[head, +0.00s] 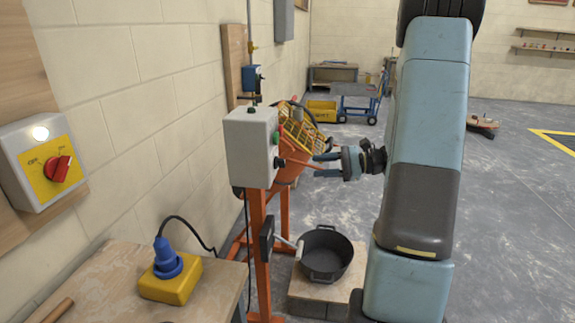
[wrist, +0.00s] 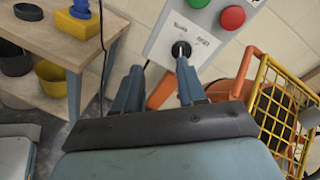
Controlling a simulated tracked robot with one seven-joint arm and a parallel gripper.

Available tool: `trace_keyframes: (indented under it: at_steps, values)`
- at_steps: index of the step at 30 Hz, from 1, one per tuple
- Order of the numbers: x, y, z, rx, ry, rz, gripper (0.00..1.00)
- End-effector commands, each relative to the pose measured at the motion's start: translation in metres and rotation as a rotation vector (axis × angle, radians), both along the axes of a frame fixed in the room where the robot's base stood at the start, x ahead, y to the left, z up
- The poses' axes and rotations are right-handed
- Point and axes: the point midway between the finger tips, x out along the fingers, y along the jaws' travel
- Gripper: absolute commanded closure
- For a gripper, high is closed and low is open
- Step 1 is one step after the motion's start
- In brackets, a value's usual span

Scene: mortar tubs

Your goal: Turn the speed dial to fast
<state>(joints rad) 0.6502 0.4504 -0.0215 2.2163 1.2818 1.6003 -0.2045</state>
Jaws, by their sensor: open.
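The speed dial (wrist: 180,49) is a small black knob with a white pointer on a grey control box (head: 250,150). In the wrist view the pointer stands roughly along the box's up direction, between two small printed labels too blurred to read surely. The dial also shows edge-on in the head view (head: 277,162). My gripper (head: 316,165) is open and empty, to the right of the box with a gap. In the wrist view my gripper (wrist: 160,66) has its right finger just below the dial and its left finger off to the side.
Green (wrist: 196,3) and red (wrist: 232,17) buttons sit beside the dial. An orange mixer with a yellow grid (head: 300,135) stands just behind the box. A black tub (head: 327,254) is on a block below. A workbench (head: 115,285) stands at the left.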

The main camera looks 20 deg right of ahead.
Motion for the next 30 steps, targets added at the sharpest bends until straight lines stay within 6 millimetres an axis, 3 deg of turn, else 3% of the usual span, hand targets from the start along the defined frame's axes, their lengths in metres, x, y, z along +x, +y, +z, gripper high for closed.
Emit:
trace_keyframes:
  at_steps: [6,11,17,30]
  values:
    - [0.013,-0.034,-0.019,0.106,-0.005,-0.110,0.60]
    - [0.017,-0.038,-0.022,0.124,-0.008,-0.130,0.60]
    - [0.027,-0.018,-0.021,0.124,-0.009,-0.125,0.60]
    - [0.065,0.048,-0.022,0.123,-0.008,-0.126,0.60]
